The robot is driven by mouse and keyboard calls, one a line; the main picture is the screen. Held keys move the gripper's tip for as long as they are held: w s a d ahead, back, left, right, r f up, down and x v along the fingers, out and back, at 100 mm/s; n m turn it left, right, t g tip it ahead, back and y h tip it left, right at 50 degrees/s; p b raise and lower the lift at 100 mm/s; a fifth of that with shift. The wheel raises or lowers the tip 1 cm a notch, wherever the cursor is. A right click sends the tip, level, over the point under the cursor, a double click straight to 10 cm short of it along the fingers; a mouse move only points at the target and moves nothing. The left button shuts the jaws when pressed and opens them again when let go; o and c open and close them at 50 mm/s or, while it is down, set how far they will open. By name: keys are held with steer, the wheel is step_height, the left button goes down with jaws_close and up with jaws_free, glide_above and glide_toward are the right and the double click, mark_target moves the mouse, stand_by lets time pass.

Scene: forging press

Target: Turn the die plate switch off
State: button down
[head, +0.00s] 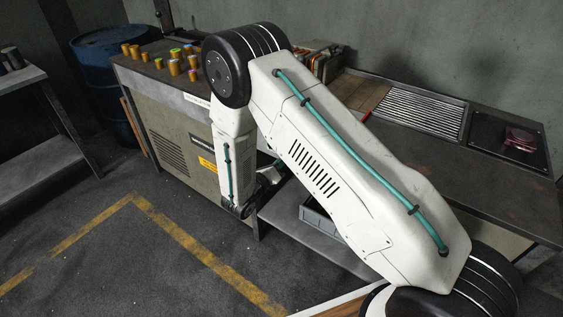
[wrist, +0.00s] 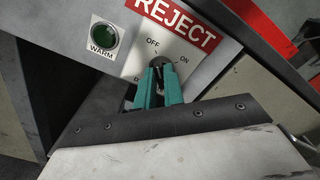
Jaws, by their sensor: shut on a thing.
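In the wrist view the die plate switch (wrist: 157,62) is a dark round knob on a white plate (wrist: 180,48) marked OFF at its upper left and ON at its upper right. My gripper (wrist: 160,75) has teal fingers shut on the knob from below. The fingers cover much of the knob, and I cannot tell for certain which mark it points to. A label below the plate is mostly hidden by the fingers; only its first letter shows. In the head view my own arm hides the switch and the fingertips.
A green lamp (wrist: 104,36) marked WARM sits left of the switch, and a red REJECT sign (wrist: 176,20) is above it. A blue barrel (head: 100,65) stands behind.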

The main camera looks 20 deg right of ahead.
steer(key=shift+n, duration=0.5)
steer(key=c, duration=1.5)
jaws_free()
steer(key=shift+a, duration=0.1)
steer(key=v, duration=0.7)
steer(key=shift+s+a, duration=0.2)
steer(key=shift+a, duration=0.1)
